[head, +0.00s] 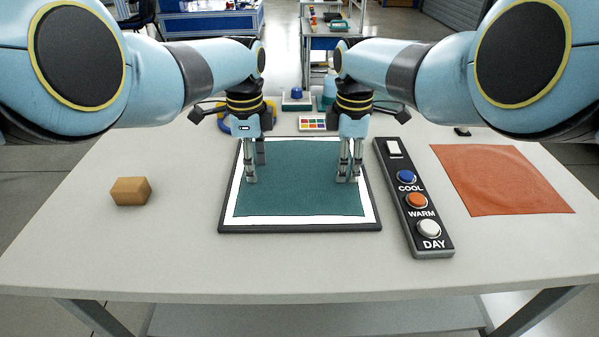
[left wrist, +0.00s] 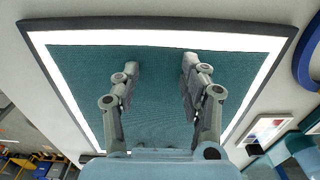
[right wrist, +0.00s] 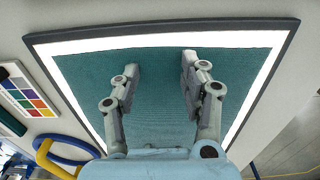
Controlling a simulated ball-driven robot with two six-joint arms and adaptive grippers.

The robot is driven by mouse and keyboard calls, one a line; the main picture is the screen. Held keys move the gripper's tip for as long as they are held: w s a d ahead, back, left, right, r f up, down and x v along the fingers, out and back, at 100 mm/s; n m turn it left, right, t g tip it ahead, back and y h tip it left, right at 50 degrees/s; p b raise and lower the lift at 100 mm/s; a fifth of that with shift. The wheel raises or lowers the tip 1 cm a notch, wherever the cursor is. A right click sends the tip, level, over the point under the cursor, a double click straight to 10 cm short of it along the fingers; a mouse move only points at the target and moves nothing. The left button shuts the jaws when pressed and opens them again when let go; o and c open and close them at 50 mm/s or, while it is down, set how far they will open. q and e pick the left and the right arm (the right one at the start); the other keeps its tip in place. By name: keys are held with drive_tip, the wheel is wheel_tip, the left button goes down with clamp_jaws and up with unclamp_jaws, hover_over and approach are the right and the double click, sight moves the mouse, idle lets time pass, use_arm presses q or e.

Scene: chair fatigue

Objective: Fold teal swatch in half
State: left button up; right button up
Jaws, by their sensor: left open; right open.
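The teal swatch (head: 300,195) lies flat and unfolded on a white panel with a dark frame (head: 300,228) in the middle of the table. The swatch also fills much of the left wrist view (left wrist: 155,85) and the right wrist view (right wrist: 155,85). My left gripper (head: 256,172) is open above the swatch's left part, fingers pointing down. My right gripper (head: 349,172) is open above its right part, fingers also down. Nothing is between either pair of fingers. I cannot tell whether the fingertips touch the cloth.
A wooden block (head: 131,191) sits at the left. A dark control bar (head: 412,200) with COOL, WARM and DAY buttons stands close to the panel's right. An orange cloth (head: 503,180) lies farther right. A colour card (head: 312,123) is behind the panel. The table's front strip is clear.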

use_arm(q)
drive_tip(key=shift+f, duration=0.1)
drive_tip(key=shift+c, duration=0.2)
use_arm(e)
drive_tip(key=shift+f, duration=0.1)
drive_tip(key=shift+c, duration=0.2)
use_arm(q)
drive_tip(key=shift+s+f, duration=0.1)
drive_tip(key=shift+s, duration=0.1)
clamp_jaws()
use_arm(e)
drive_tip(key=shift+s+f, duration=0.15)
drive_tip(key=shift+s, duration=0.05)
clamp_jaws()
use_arm(q)
drive_tip(key=shift+s+f, duration=0.1)
use_arm(e)
drive_tip(key=shift+s, duration=0.1)
